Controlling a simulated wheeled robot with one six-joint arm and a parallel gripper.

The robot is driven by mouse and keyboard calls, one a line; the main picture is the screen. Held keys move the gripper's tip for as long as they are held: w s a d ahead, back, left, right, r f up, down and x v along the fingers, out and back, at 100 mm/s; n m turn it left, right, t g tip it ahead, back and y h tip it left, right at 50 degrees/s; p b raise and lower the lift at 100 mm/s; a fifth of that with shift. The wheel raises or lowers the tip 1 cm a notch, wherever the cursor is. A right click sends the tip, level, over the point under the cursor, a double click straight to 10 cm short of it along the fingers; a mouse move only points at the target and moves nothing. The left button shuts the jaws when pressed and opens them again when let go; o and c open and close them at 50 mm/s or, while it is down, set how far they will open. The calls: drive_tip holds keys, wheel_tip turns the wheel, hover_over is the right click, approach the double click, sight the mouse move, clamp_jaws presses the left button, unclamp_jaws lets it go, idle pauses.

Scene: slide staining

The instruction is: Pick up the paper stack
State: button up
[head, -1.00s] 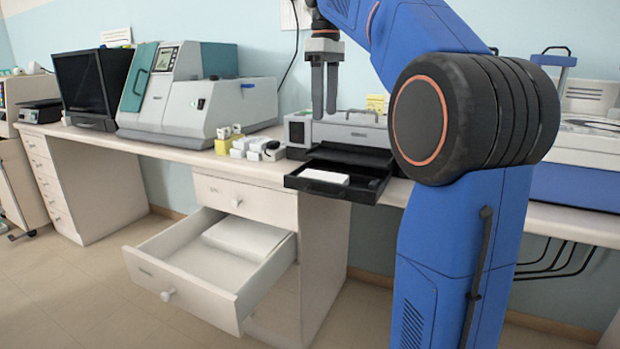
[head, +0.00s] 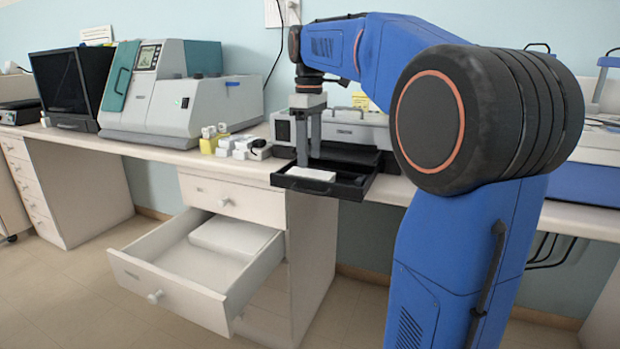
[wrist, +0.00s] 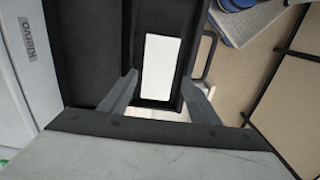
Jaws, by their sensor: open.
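A small white paper stack (head: 311,174) lies in the pulled-out black tray (head: 343,188) of the grey printer-like machine. In the wrist view the stack (wrist: 158,66) is a bright white rectangle in the dark tray, between the two fingers. My gripper (head: 309,163) points straight down over the tray, just above or at the back edge of the stack. It is open, with nothing held. In the wrist view gaps show between the fingertips (wrist: 158,82) and the stack's sides; the exact height is hard to tell.
The grey machine (head: 350,129) stands right behind the tray. Small white boxes (head: 240,147) stand left of it on the counter. Below, an open drawer (head: 163,287) holds a larger white stack or block (head: 232,238). A big grey analyser (head: 175,95) stands further left.

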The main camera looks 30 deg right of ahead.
sight(310, 173)
wheel_tip(310, 173, down, 5)
drive_tip(key=shift+d, duration=0.1)
idle(0.3)
drive_tip(key=c, duration=0.9)
drive_tip(key=shift+w, duration=0.1)
